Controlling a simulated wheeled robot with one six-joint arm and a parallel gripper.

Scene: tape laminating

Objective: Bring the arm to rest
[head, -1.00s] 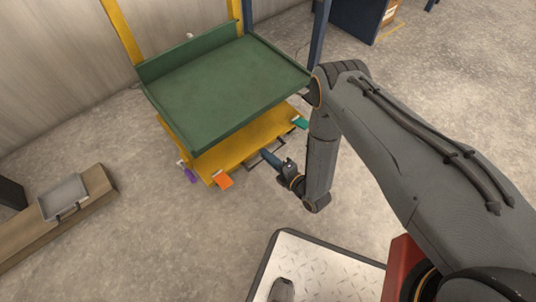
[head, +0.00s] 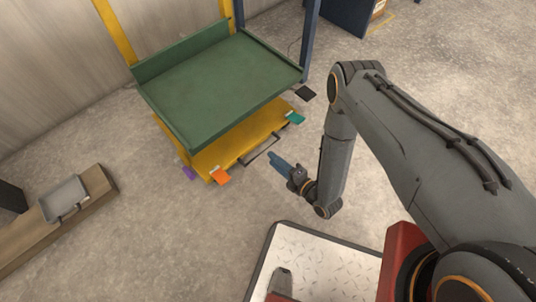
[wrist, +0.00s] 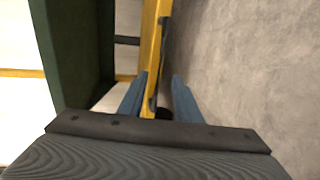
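My arm (head: 395,130) reaches out from the right of the head view, bent downward at the elbow. My gripper (head: 274,160) hangs low in front of the yellow cart base (head: 215,158), apart from it. In the wrist view the two blue fingers of my gripper (wrist: 158,92) stand apart with nothing held between them. The yellow edge (wrist: 151,50) of the cart shows beyond and between them.
A green tray (head: 215,85) sits above the yellow base. Orange (head: 221,176), purple (head: 189,173), teal (head: 295,118) and black (head: 306,93) pieces lie around it. A wooden bench (head: 50,225) with a grey tray (head: 64,197) stands left. The floor between is clear.

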